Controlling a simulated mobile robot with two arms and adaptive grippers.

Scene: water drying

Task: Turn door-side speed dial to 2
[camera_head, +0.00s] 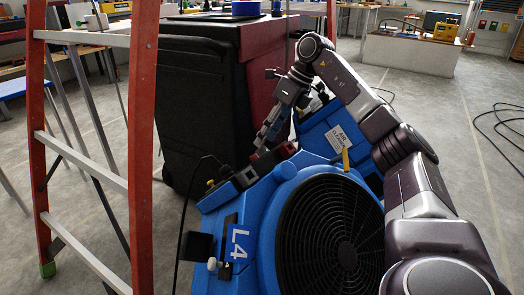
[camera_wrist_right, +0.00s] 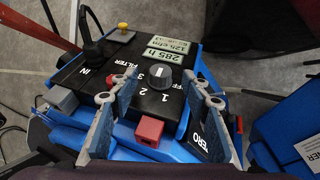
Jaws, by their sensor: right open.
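My right gripper (camera_wrist_right: 167,76) is open, with one finger on each side of the dial in that view. Contact with the dial cannot be made out. In the head view my right gripper (camera_head: 270,125) reaches down over the blue L4 machine (camera_head: 216,270), and the dial is not clearly visible. My left gripper is out of view.
A display (camera_wrist_right: 169,49) and a black plug (camera_wrist_right: 92,50) are beyond the dial. In the head view an orange ladder (camera_head: 143,150) stands left, and a black case (camera_head: 190,105) stands behind the machine.

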